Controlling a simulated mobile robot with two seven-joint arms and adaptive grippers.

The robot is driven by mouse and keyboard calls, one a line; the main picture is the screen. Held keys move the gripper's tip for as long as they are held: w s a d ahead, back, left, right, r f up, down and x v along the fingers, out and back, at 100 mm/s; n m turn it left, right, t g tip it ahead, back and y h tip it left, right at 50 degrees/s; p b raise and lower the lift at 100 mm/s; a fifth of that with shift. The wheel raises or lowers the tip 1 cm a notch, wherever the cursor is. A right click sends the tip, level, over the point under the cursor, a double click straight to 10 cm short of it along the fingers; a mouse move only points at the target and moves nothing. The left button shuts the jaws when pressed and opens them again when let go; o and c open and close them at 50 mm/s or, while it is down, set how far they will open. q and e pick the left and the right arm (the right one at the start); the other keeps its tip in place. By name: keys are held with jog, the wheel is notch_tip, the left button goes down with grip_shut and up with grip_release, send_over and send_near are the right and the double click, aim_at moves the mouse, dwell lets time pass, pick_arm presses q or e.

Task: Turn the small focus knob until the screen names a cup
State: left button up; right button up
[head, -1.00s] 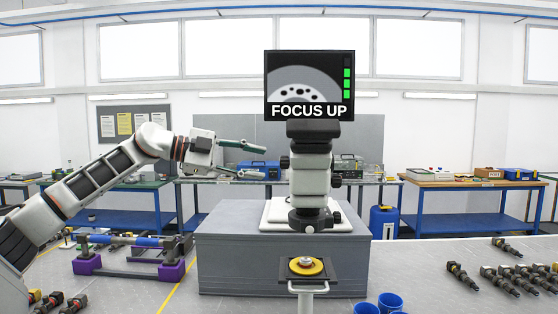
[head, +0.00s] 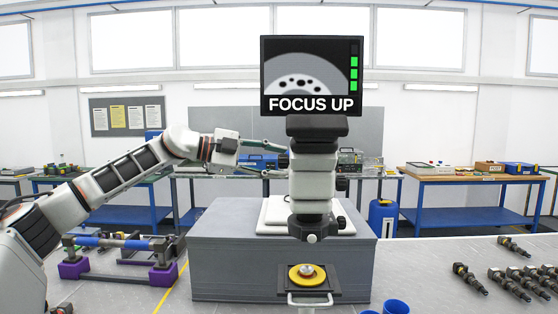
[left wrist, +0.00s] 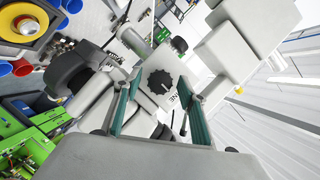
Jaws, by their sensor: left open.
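The screen (head: 312,75) sits atop the grey-white microscope (head: 313,185) and reads "FOCUS UP". It shows a pale disc with dark spots and a green bar at its right. My left gripper (head: 284,161) is at the microscope's left side, open. In the left wrist view, a small black ridged knob (left wrist: 160,82) with a partly hidden label ending in "NE" appears between the two green-edged fingers (left wrist: 163,86). I cannot tell whether the fingers touch it. The gripper hides this knob in the head view. My right gripper is not in view.
A dark stage with a yellow ring (head: 307,274) is below the microscope. Blue cups (head: 395,306) stand in front. Several injectors (head: 520,280) lie at the right. A rack with purple feet (head: 163,276) stands at the left. A larger black part (left wrist: 68,77) is near the fingers.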

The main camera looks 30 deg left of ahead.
pick_arm(q)
jog(key=shift+w+d, duration=0.25)
jog(key=shift+w, duration=0.15)
jog(key=shift+c, duration=0.3)
jog(key=c, duration=1)
jog(key=shift+f, duration=0.1)
jog(key=shift+c, duration=0.2)
